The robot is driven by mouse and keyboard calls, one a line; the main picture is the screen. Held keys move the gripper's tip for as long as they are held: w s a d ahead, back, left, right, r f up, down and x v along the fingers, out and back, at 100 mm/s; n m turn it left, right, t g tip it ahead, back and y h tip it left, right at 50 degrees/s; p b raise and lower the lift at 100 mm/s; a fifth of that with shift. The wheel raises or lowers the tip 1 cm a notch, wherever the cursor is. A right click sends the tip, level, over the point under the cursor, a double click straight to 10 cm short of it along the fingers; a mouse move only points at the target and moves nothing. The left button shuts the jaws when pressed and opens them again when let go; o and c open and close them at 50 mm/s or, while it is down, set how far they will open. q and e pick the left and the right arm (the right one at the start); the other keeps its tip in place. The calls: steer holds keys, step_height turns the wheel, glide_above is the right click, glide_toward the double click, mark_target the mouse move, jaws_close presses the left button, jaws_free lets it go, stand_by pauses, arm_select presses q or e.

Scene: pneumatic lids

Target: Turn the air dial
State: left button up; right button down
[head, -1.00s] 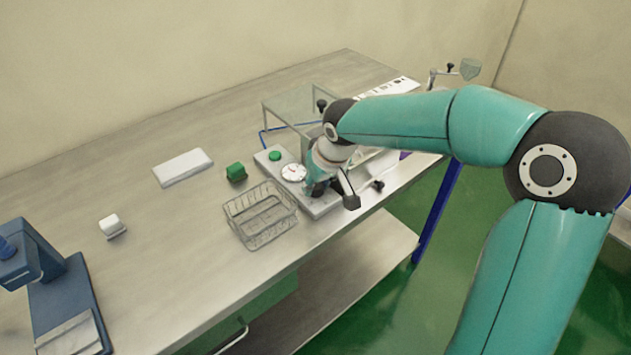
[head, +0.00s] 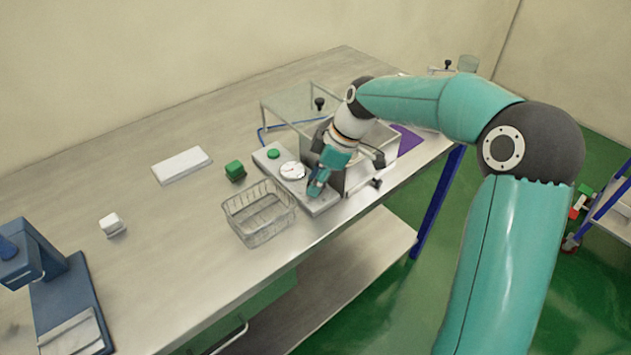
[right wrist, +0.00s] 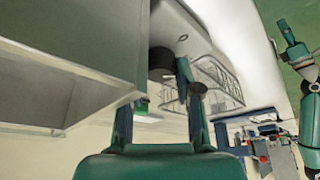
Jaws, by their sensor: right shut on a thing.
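My right gripper (head: 316,186) is down at the front end of the grey control panel (head: 325,205), shut on the air dial, which its fingers mostly hide in the head view. In the right wrist view a dark round knob (right wrist: 160,62), which looks like the dial, lies between the fingers (right wrist: 166,88) near their tips. The panel also carries a white round gauge (head: 292,171) and a green button (head: 273,153). My left arm is out of the head view; a teal arm end (right wrist: 288,35) at the right wrist view's edge is too small to read.
A clear-walled box (head: 375,160) with dark clamps stands right beside the gripper. A wire basket (head: 258,213) sits close on the left. A green block (head: 235,170), a white slab (head: 182,166) and a white block (head: 111,224) lie farther left. The tabletop between them is bare.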

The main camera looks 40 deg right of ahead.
steer(key=n, duration=0.2)
steer(key=n+g, duration=0.1)
steer(key=shift+w+n+y, duration=0.2)
steer(key=shift+n+y, duration=0.1)
steer(key=shift+n, duration=0.1)
steer(key=n+g+p, duration=0.2)
steer(key=n, duration=0.3)
stand_by(0.3)
steer(key=c, duration=0.8)
jaws_free()
